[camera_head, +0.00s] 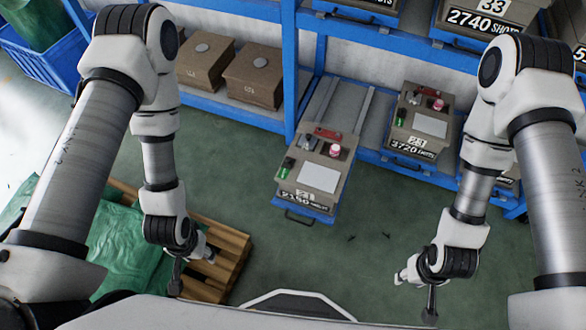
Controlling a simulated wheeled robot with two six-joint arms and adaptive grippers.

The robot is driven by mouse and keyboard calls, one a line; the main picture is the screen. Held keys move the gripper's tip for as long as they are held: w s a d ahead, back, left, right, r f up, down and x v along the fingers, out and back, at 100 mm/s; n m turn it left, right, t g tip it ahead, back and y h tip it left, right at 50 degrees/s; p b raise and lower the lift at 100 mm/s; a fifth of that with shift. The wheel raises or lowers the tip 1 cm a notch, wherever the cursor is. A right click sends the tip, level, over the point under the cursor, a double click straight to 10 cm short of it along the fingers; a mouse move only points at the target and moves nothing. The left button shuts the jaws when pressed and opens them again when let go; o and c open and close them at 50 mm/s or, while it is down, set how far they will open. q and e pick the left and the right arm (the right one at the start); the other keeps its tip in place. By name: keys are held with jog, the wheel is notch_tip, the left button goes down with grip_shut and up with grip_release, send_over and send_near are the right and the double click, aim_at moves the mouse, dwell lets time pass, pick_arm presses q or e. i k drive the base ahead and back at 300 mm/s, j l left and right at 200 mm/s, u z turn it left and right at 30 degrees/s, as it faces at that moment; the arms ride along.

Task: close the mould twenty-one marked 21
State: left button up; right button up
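Mould twenty-one (312,172) is a grey-brown block with a plate reading 21 and 2190 on its front. It has a pale panel on top, a green part at its left and red-pink parts at its back. It sits upright on a blue-fronted drawer (305,213) that is pulled out from the rack on two rails. My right gripper (402,277) is low to the right of the mould, apart from it. My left gripper (208,256) is low to its left, over the pallet, also apart. Both look empty; their finger gaps are too small to read.
The blue rack (290,75) stands behind, with another mould (420,125) marked 3720 at the right and brown boxes (255,72) at the left. A wooden pallet (228,240) with green sheeting (125,245) lies at left. The floor (350,270) before the drawer is mostly clear.

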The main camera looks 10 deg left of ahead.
aim_at(314, 188)
jog(key=l+u, duration=0.1)
jog(key=l, duration=0.55)
jog(key=k+l, duration=0.15)
jog(key=l, duration=0.45)
jog(key=u, duration=0.05)
